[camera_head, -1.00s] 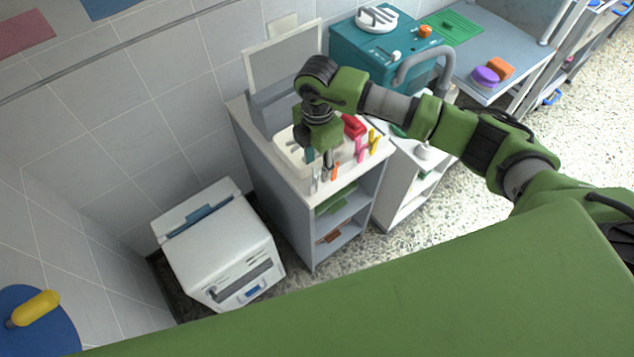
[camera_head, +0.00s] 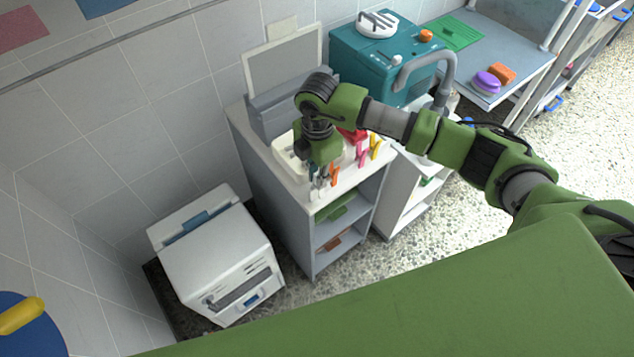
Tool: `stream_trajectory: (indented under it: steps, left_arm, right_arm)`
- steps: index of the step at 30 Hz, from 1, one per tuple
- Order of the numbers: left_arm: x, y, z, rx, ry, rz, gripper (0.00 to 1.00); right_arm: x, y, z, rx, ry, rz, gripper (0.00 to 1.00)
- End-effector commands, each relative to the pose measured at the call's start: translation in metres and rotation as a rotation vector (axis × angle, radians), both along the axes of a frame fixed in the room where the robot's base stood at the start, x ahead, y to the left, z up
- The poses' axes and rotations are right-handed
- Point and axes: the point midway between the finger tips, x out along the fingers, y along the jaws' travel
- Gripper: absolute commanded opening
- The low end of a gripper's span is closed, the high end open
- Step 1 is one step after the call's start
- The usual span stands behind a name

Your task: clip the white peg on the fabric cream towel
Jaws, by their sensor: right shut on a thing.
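My right gripper (camera_head: 320,180) points down over the front of the cabinet top, at the row of pegs. It is shut on a small pale thing that looks like the white peg (camera_head: 313,183); arm and fingers partly hide it, and it is too small to be sure. An orange peg (camera_head: 334,175) stands close to the right of the fingers. I cannot make out a cream towel in this view. My left gripper is not in view.
A cream tray (camera_head: 283,155) sits behind the gripper on the grey cabinet (camera_head: 284,196). Pink (camera_head: 363,149) and yellow (camera_head: 376,147) pegs stand to the right. A white boxy unit (camera_head: 214,258) stands on the floor at left. A teal machine (camera_head: 350,50) is behind.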

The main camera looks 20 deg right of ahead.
Motion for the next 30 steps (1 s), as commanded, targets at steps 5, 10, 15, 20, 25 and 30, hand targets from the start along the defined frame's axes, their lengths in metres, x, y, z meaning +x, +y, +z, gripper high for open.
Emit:
stream_trajectory:
  steps: [5, 10, 15, 20, 25, 30]
  left_arm:
    - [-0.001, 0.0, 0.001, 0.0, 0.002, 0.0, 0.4]
    - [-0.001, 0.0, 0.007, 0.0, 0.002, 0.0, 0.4]
    - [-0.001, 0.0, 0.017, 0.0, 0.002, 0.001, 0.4]
    - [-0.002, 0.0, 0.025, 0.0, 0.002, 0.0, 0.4]
    - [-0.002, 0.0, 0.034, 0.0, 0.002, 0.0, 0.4]
    - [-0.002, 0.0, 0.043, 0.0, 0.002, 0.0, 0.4]
  right_arm:
    - [0.0, 0.0, 0.001, 0.0, 0.0, 0.0, 0.01]
    - [0.0, 0.0, 0.009, 0.0, -0.001, 0.0, 0.01]
    - [0.0, 0.0, 0.021, 0.0, -0.001, 0.0, 0.01]
    - [0.0, 0.0, 0.033, 0.0, 0.0, 0.0, 0.01]
    - [0.0, 0.0, 0.044, 0.0, 0.0, 0.0, 0.01]
    - [0.0, 0.0, 0.056, 0.0, 0.0, 0.0, 0.01]
